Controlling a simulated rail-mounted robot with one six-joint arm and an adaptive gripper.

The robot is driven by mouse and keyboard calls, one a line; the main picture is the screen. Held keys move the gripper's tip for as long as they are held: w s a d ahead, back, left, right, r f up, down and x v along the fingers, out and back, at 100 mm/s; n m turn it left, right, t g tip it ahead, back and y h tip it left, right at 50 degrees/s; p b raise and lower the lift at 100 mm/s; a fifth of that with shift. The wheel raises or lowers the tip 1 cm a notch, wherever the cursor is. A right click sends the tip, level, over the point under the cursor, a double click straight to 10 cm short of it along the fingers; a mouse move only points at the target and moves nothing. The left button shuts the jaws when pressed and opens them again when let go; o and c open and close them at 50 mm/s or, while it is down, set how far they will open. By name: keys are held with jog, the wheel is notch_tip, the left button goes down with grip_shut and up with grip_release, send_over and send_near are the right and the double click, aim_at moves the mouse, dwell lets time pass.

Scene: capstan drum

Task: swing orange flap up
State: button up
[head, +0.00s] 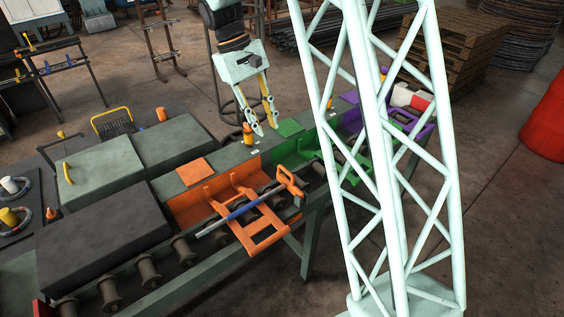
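The orange flap (262,241) is an open frame lying low across the roller line, in front of an orange backing panel (187,210). An upright orange loop handle (291,181) stands at its right side. A blue and silver rod (240,212) lies across the orange frame. My gripper (265,129) points down above the back edge of the bench, behind and above the flap. Its two fingers are apart with nothing seen between them. It is clear of the flap and handle.
A small orange knob-like piece (247,134) stands beside the left finger. Green (308,139) and purple (398,121) stations continue to the right. My pale lattice column covers part of them. Dark boxes (105,211) fill the left of the bench, and rollers (148,271) run along its front.

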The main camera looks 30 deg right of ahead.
aim_at(284, 169)
jog(key=w+d+f+g+p, duration=0.1)
jog(key=w+d+f+p, duration=0.1)
jog(key=w+f, duration=0.2)
notch_tip(284, 169, down, 3)
jog(key=shift+w+d+f+h+p, duration=0.2)
jog(key=shift+w+d+h+p, duration=0.1)
jog(key=shift+d+p, duration=0.1)
jog(key=shift+f, duration=0.1)
jog(key=shift+s+x, duration=0.15)
jog(key=shift+x, duration=3.25)
jog(key=shift+s+x, duration=0.1)
jog(key=shift+x, duration=3.3)
jog(key=shift+c, duration=0.7)
grip_shut()
